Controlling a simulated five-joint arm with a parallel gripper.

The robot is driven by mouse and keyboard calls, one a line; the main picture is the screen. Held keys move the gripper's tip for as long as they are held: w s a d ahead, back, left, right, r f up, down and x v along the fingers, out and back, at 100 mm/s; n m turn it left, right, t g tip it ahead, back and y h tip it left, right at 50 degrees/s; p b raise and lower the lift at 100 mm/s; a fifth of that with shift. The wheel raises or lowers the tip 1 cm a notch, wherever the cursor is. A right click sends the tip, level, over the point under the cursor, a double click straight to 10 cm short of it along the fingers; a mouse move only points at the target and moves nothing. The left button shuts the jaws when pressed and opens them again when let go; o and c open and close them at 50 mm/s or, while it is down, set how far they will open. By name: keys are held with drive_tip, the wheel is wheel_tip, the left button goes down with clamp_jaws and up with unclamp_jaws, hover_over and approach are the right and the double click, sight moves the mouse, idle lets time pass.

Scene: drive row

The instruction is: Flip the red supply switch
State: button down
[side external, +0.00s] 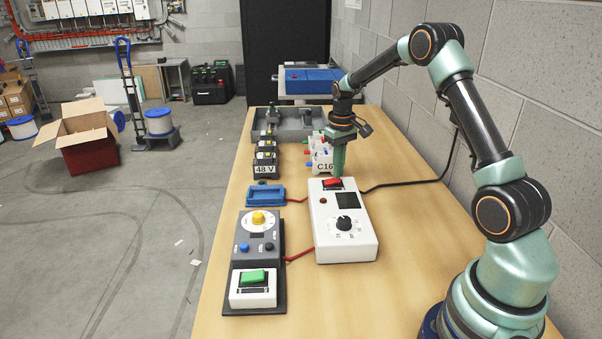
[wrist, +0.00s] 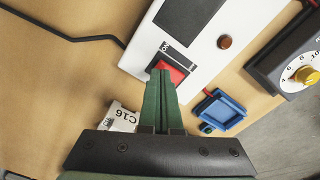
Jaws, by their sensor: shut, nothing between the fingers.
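The red supply switch (side external: 333,184) is a red rocker in a dark frame at the far end of a white supply box (side external: 346,245). In the wrist view the red switch (wrist: 172,70) shows just beyond my fingertips, with "ON" lettering beside it. My gripper (side external: 337,172) is shut and empty and points down at the switch. In the wrist view the green fingers (wrist: 160,78) are together and their tips overlap the red rocker's edge. I cannot tell whether they touch it. The fingers hide part of the rocker.
Left of the supply box are a blue tray (side external: 265,194) and a dark panel with a yellow knob (side external: 258,218) and a green switch (side external: 253,277). A C16 block (side external: 322,155) stands close behind my gripper. Cables run from the box. The table's right side is clear.

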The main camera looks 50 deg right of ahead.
drive_tip(key=shift+f, duration=0.6)
idle(0.3)
drive_tip(key=shift+r, duration=3.55)
drive_tip(key=shift+a+r, duration=0.1)
drive_tip(key=s+a+r+n+t, duration=0.1)
drive_tip(key=s+a+r+t, duration=0.1)
drive_tip(key=s+a+r, duration=0.55)
drive_tip(key=s+a+r+n+t, duration=0.1)
drive_tip(key=s+a+r+t, duration=0.2)
drive_tip(key=a, duration=0.7)
drive_tip(key=s+a+n, duration=0.1)
drive_tip(key=s+a, duration=0.3)
drive_tip(key=s, duration=0.1)
drive_tip(key=shift+s+a+t, duration=0.15)
drive_tip(key=shift+s+t, duration=0.15)
drive_tip(key=shift+s, duration=0.1)
